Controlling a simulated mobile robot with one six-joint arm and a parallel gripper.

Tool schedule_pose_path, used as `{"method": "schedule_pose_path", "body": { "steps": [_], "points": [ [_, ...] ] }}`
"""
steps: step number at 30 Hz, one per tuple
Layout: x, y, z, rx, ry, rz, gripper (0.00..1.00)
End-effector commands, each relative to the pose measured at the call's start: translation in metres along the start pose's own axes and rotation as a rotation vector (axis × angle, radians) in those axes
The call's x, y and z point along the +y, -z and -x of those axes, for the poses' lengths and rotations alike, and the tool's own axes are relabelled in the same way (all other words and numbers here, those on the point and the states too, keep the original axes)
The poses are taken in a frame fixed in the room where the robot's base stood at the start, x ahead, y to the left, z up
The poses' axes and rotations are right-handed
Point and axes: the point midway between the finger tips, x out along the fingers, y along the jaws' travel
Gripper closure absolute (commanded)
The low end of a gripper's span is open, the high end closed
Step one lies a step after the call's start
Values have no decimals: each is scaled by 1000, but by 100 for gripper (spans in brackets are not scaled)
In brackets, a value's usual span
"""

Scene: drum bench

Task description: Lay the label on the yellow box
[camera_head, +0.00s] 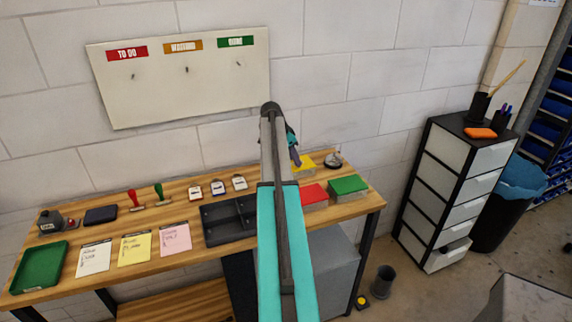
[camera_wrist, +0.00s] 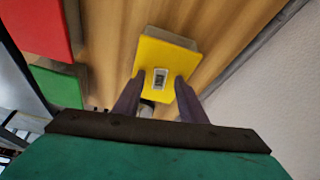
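The yellow box (camera_wrist: 176,54) sits on the wooden bench; in the head view the yellow box (camera_head: 306,170) is partly hidden behind my arm. A small label (camera_wrist: 161,79) with a white border and dark centre shows against its yellow top and looks to lie flat on it. My gripper (camera_wrist: 157,84) is over the near edge of the box, its two dark fingers apart on either side of the label with gaps between. In the head view my gripper (camera_head: 293,152) is at the yellow box, its fingers too small to make out.
A red box (camera_head: 313,194) and a green box (camera_head: 348,186) stand close in front. A round item (camera_head: 333,160) is right of the yellow box. Several small white tags (camera_head: 217,188) and a dark tray (camera_head: 219,222) lie left of my arm. The wall is close behind.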

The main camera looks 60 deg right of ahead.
Motion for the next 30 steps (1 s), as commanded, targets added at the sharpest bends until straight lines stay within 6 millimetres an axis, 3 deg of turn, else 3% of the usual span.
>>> {"method": "schedule_pose_path", "body": {
  "steps": [11,30],
  "points": [
    [-1,-1,19,1,2,0,62],
    [-2,-1,104,1,2,0,62]
  ]
}}
